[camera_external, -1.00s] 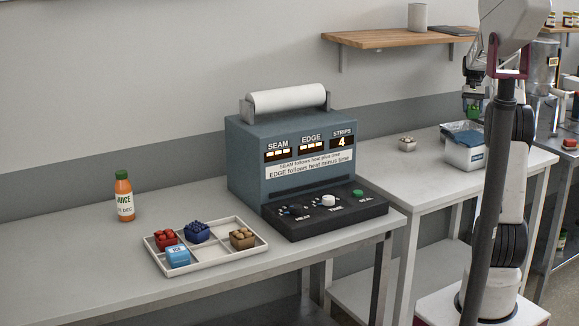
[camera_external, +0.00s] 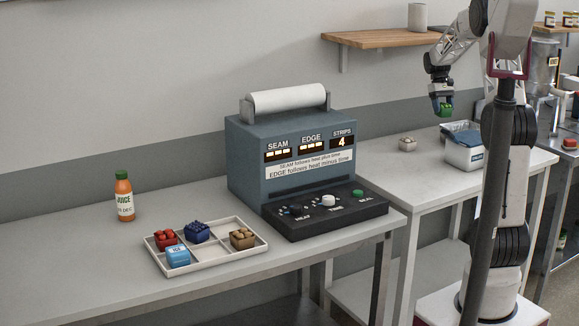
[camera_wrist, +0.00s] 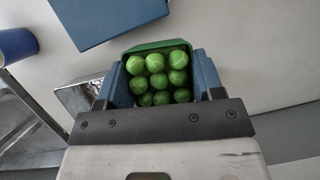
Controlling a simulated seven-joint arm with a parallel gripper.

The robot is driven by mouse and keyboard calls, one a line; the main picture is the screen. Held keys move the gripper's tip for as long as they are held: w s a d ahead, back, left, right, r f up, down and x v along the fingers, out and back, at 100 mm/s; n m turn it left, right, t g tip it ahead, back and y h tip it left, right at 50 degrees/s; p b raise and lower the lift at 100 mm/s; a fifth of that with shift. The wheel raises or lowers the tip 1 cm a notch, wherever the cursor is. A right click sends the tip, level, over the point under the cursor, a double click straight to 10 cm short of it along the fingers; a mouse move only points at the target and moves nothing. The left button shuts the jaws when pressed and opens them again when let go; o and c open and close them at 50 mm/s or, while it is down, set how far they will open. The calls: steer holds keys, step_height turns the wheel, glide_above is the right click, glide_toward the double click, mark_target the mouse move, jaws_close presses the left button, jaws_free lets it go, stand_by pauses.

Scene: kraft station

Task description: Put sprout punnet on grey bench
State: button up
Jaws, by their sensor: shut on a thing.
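The sprout punnet (camera_wrist: 158,75) is a green tray of round green sprouts. It sits between the two fingers of my gripper (camera_wrist: 160,88) in the wrist view. In the external view my gripper (camera_external: 441,106) is shut on the punnet (camera_external: 445,110) and holds it in the air above the right-hand bench. The long grey bench (camera_external: 100,270) is on the left, with the sealing machine and a tray on it. The right-hand bench (camera_external: 440,185) has a pale top too. I cannot tell which of the two the task calls the grey bench.
The sealing machine (camera_external: 250,150) stands at the long bench's right end. A divided white tray (camera_external: 210,262) holds several small punnets, and a juice bottle (camera_external: 124,197) stands behind.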

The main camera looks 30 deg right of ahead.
steer(key=n, duration=0.2)
glide_above(434, 162)
steer(key=w, duration=0.2)
steer(key=shift+s+a+r+h, duration=0.15)
steer(key=shift+s+r+h, duration=0.05)
steer(key=shift+r+h, duration=0.2)
steer(key=shift+f, duration=0.15)
step_height(434, 162, down, 14)
steer(key=shift+r, duration=0.1)
steer(key=shift+f, duration=2)
steer(key=shift+f, duration=0.1)
steer(key=o, duration=1)
